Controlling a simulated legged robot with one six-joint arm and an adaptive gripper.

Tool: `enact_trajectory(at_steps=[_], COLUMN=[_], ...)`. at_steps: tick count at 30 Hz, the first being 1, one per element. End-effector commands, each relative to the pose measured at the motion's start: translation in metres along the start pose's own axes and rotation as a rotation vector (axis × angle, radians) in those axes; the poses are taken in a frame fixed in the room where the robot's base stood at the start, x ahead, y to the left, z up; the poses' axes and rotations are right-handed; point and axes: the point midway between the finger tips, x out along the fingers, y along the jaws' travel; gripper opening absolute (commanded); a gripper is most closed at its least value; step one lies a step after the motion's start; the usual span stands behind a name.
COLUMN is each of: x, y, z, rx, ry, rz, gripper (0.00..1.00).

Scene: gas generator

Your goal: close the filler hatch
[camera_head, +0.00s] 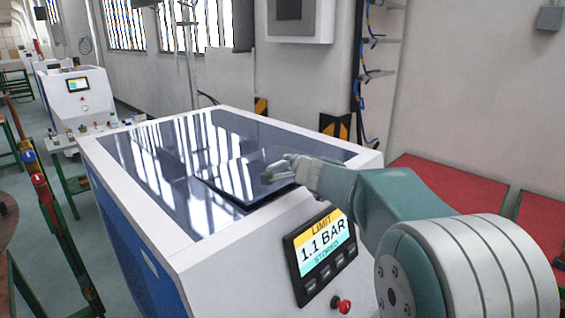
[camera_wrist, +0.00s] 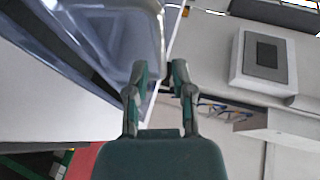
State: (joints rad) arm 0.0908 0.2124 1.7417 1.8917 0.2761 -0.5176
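The filler hatch (camera_head: 234,182) is a dark, glossy panel in the top of the white and blue generator (camera_head: 150,235). Its near edge stands slightly above the surrounding top, with a dark gap below it. My gripper (camera_head: 268,174) is over the near right part of the hatch, close to its edge. In the wrist view, my gripper (camera_wrist: 160,70) has its two fingers apart with nothing clearly between them. A glossy panel (camera_wrist: 110,40), probably the hatch, lies beside the left finger. I cannot tell whether they touch.
Red-topped tables (camera_head: 455,185) stand to the right. A grey wall box (camera_head: 300,20) hangs behind. A similar machine (camera_head: 80,100) stands at the far left.

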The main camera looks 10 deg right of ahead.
Motion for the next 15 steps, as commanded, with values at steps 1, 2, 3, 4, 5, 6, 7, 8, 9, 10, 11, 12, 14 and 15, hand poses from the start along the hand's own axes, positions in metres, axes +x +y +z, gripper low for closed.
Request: enact_trajectory(at_steps=[1,2,3,4,5,6,7,8,9,10,11,12,14,15], x=[0.01,0.015,0.021,0.025,0.029,0.033,0.035,0.038,0.041,0.042,0.043,0.044,0.045,0.045], y=[0.001,0.001,0.001,0.001,0.0,0.0,0.0,0.0,0.0,0.0,0.0,-0.001,-0.001,-0.001], z=[0.001,0.001,0.001,0.001,0.0,0.0,0.0,-0.001,-0.001,-0.001,-0.001,-0.001,0.0,0.0], rx=[0.0,0.0,0.0,0.0,0.0,-0.001,-0.001,-0.001,-0.001,-0.001,-0.001,-0.001,-0.001,-0.001], ry=[-0.002,-0.002,-0.002,-0.002,-0.002,-0.002,-0.001,-0.001,-0.001,-0.001,-0.001,0.0,0.0,0.0], rz=[0.001,0.001,0.001,0.0,0.0,0.0,-0.001,-0.001,-0.001,-0.001,-0.001,-0.001,-0.002,-0.002], gripper=[0.31,0.31,0.31,0.31,0.31,0.31,0.31,0.31,0.31,0.31,0.31,0.31,0.31,0.31])
